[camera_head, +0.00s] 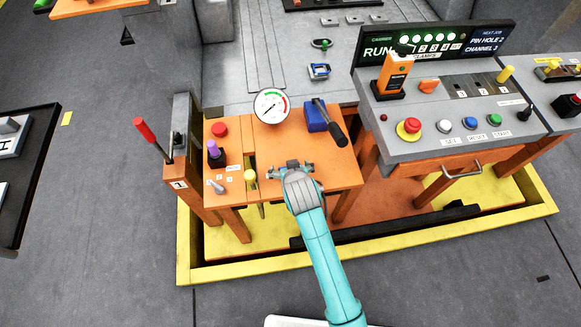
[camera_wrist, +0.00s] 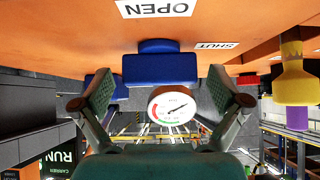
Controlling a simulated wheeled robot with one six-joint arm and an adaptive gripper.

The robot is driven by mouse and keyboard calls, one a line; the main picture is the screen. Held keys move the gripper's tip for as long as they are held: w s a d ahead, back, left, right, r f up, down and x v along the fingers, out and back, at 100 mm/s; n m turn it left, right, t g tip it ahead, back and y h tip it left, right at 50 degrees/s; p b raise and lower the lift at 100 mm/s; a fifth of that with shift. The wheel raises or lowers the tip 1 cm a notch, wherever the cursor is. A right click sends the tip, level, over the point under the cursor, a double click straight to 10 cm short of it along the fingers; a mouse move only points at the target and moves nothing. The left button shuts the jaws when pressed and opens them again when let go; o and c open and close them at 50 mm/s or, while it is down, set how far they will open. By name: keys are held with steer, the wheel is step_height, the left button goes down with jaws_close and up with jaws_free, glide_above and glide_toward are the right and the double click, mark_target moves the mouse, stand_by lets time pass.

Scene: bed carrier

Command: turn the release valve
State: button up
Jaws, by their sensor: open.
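In the wrist view, which is upside down, a blue bar-shaped handle (camera_wrist: 160,68) sits on a short blue stub on the orange panel. I take it to be the release valve. The white labels OPEN (camera_wrist: 156,8) and SHUT (camera_wrist: 215,46) are beside it. My gripper (camera_wrist: 159,80) is open, with one finger on each side of the blue handle and gaps showing. The handle lies crosswise between the fingers. In the head view my gripper (camera_head: 292,165) is over the front of the orange bench and hides the handle.
A round gauge (camera_head: 271,106) and a blue block with a black lever (camera_head: 317,115) stand behind my gripper. A yellow knob (camera_head: 250,178), purple knob (camera_head: 216,152) and red button (camera_head: 219,130) are to its left. The grey control console (camera_head: 455,130) is to the right.

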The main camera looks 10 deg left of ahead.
steer(key=v, duration=1.2)
steer(key=shift+f, duration=0.1)
steer(key=s+d+f+m+t, duration=0.1)
steer(key=s+d+f+t, duration=0.25)
steer(key=s+d, duration=1)
steer(key=s+d+r+m+t+h, duration=0.1)
steer(key=s+d+r, duration=0.3)
steer(key=s, duration=0.5)
steer(key=s+d+r+m+t+h, duration=0.1)
steer(key=s+d+r, duration=0.2)
steer(key=s+r, duration=0.3)
steer(key=s, duration=0.3)
steer(key=shift+s+d+t+h, duration=0.2)
steer(key=shift+d+t+h, duration=0.1)
steer(key=shift+d+t, duration=0.1)
steer(key=shift+r, duration=0.1)
